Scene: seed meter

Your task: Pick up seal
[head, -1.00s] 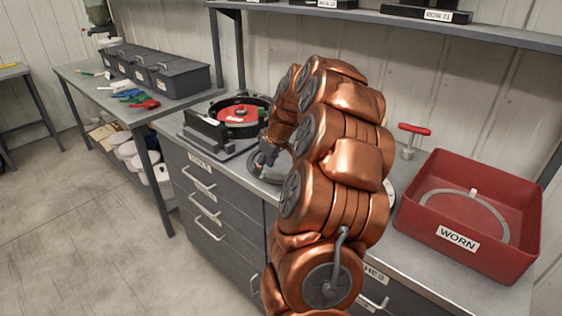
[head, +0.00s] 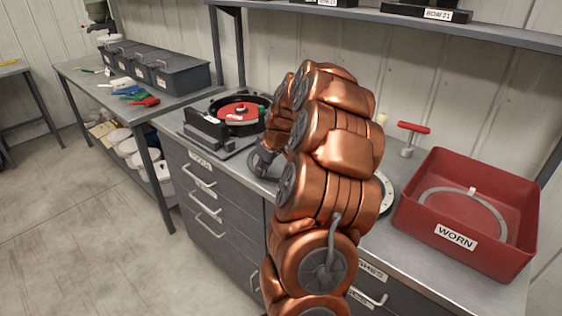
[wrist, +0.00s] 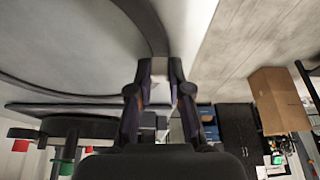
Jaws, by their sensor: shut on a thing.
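In the wrist view my gripper (wrist: 157,80) is shut on the pale tab of a seal. The seal (wrist: 150,28) is a large dark grey ring that arcs across the upper left, with a light surface showing through it. In the head view my arm hides most of the gripper. A grey curved edge (head: 254,162) shows at the arm's left side, just right of the seed meter; I cannot tell for sure whether it is the seal. Another grey ring with a white tab (head: 426,194) lies in the red bin marked WORN.
The open seed meter (head: 237,110), with a red disc, sits on the bench left of my arm. The red bin (head: 505,255) and a red T-handled tool (head: 412,130) are on the right. A light disc (head: 386,192) lies partly behind my arm. A shelf (head: 350,20) runs above.

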